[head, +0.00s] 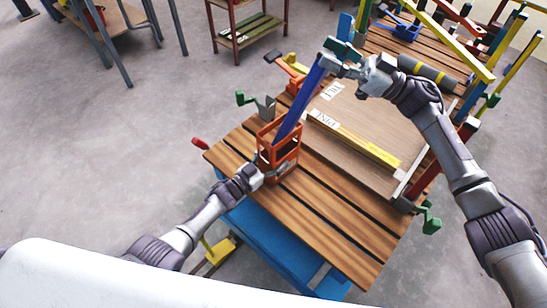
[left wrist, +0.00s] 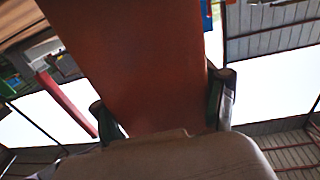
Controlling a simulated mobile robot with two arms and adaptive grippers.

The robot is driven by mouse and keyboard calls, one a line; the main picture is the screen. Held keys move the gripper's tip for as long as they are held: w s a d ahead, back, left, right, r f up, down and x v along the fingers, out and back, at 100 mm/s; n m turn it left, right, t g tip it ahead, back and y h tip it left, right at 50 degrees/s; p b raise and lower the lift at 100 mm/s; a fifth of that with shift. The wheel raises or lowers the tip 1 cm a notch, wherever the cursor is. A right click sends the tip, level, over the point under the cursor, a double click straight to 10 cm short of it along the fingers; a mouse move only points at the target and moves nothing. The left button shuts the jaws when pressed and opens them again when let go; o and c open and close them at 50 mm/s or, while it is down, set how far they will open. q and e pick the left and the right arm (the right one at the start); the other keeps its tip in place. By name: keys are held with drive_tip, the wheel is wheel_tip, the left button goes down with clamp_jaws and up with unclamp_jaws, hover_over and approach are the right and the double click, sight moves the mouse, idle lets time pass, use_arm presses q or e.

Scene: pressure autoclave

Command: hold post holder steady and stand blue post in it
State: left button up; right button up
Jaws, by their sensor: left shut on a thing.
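The orange post holder (head: 292,152), an open frame, stands on the slatted wooden bench top. My left gripper (head: 268,178) is shut on its near lower side; in the left wrist view its orange-red wall (left wrist: 135,70) lies between the two finger pads (left wrist: 165,112). The blue post (head: 298,103) slants from the holder up to the right. Its lower end shows at the holder's open frame; whether it is seated at the bottom I cannot tell. My right gripper (head: 340,58) is shut on the post near its upper end, and a short blue piece shows above the fingers.
On the slatted bench (head: 325,205) lies a brown board (head: 360,125) with paper labels and a yellow strip (head: 355,143). Green clamps (head: 430,222) stick out at the bench edges. A grey and yellow cylinder (head: 425,70) lies behind my right wrist. The bench's front slats are clear.

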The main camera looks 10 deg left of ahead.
drive_tip(key=shift+f, duration=0.1)
use_arm(q)
drive_tip(key=shift+r, duration=0.1)
use_arm(e)
wheel_tip(320, 180, up, 10)
idle(0.5)
use_arm(q)
drive_tip(key=o, duration=1.4)
drive_tip(key=shift+s+a, duration=0.35)
drive_tip(key=v, duration=1.1)
